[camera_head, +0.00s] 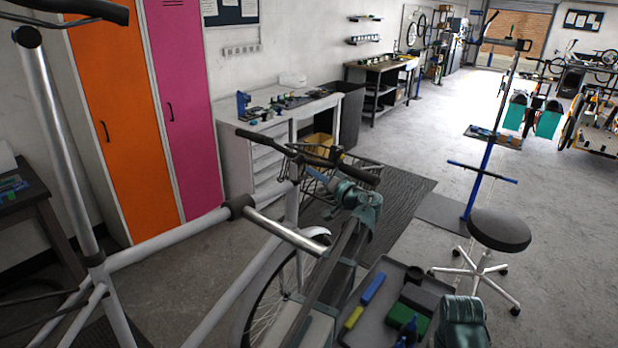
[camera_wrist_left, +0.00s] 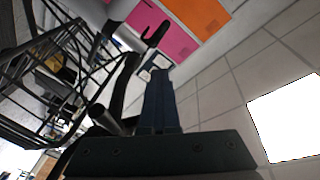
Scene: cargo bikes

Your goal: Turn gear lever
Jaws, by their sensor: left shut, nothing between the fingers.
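A grey cargo bike (camera_head: 272,232) stands in front of me, its black handlebar (camera_head: 275,146) across the middle of the head view. I cannot make out the gear lever for certain among the dark parts on the bar. My left gripper (camera_head: 312,171) is just behind the bar, close to it, partly hidden by my own teal wrist. In the left wrist view its dark fingers (camera_wrist_left: 160,95) are together with nothing between them. A black bar part (camera_wrist_left: 155,36) shows beyond the fingertips. My right gripper is out of view.
A black wire basket (camera_head: 348,180) is beside the gripper and fills the left of the wrist view (camera_wrist_left: 50,85). A tool tray (camera_head: 378,323) is in front of me.

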